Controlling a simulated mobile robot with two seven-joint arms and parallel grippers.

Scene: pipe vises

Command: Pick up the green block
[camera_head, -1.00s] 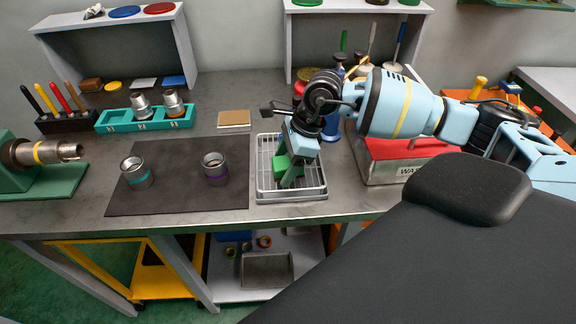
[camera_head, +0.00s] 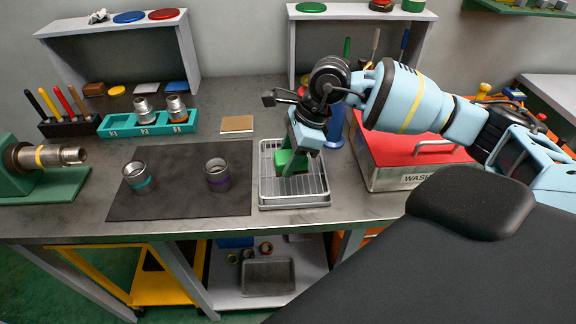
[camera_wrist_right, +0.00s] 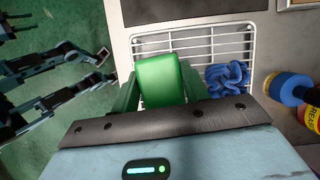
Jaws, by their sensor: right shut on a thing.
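The green block (camera_head: 291,161) is between the fingers of my right gripper (camera_head: 294,168), over the wire-racked tray (camera_head: 318,195). In the right wrist view the block (camera_wrist_right: 161,82) fills the space between the two green fingers, and the gripper is shut on it. The block appears slightly above the rack, but the gap under it is hard to see. My left gripper does not show in the head view. Jointed parts at the left of the right wrist view look like my left arm, and the state of its jaws is unclear.
A red-topped wash box (camera_head: 400,175) stands just right of the tray. A dark mat (camera_head: 185,200) with two metal fittings lies to its left. A tan-topped pad (camera_head: 237,124) lies behind. A blue coiled item (camera_wrist_right: 228,77) shows beside the block in the wrist view.

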